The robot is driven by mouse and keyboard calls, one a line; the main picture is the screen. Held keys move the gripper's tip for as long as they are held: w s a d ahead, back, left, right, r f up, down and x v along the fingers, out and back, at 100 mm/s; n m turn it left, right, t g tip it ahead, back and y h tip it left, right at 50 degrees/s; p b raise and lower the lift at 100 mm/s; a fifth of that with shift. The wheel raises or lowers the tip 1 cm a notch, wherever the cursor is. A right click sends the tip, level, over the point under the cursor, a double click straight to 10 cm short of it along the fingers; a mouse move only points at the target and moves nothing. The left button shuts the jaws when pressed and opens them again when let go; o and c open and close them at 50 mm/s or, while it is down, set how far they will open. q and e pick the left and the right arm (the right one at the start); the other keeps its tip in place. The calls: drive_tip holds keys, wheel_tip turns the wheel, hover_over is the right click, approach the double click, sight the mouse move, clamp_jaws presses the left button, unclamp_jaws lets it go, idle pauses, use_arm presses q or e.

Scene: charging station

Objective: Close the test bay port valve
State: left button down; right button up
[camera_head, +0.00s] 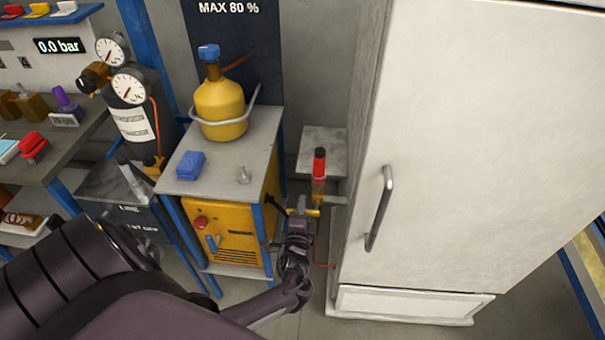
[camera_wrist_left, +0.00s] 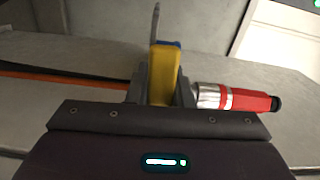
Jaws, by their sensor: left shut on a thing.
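The port valve shows a yellow handle (camera_head: 313,212), low in the gap between the yellow cabinet and the white cabinet in the head view. In the left wrist view the yellow handle (camera_wrist_left: 164,75) stands between the two grey fingers. My left gripper (camera_head: 300,214) is shut on this handle; its fingers (camera_wrist_left: 163,88) touch both sides. A red and silver cylindrical fitting (camera_head: 319,165) with a black tip stands upright just beyond the handle. It also shows in the left wrist view (camera_wrist_left: 240,100). The valve body is mostly hidden by my gripper. My right gripper is not in view.
A tall white cabinet (camera_head: 470,130) stands close to the right of my left gripper. A blue-framed cart with a yellow unit (camera_head: 232,235) stands close to its left, with a yellow bottle (camera_head: 220,105) on top. An orange hose (camera_wrist_left: 60,79) runs left of the fingers.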

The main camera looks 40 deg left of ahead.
use_arm(q)
drive_tip(key=shift+m, duration=0.5)
drive_tip(key=c, duration=1.3)
unclamp_jaws()
drive_tip(key=shift+r, duration=0.1)
drive_tip(key=shift+s, duration=0.1)
drive_tip(key=v, duration=0.7)
drive_tip(key=shift+s+d, duration=0.2)
drive_tip(key=shift+s, duration=0.15)
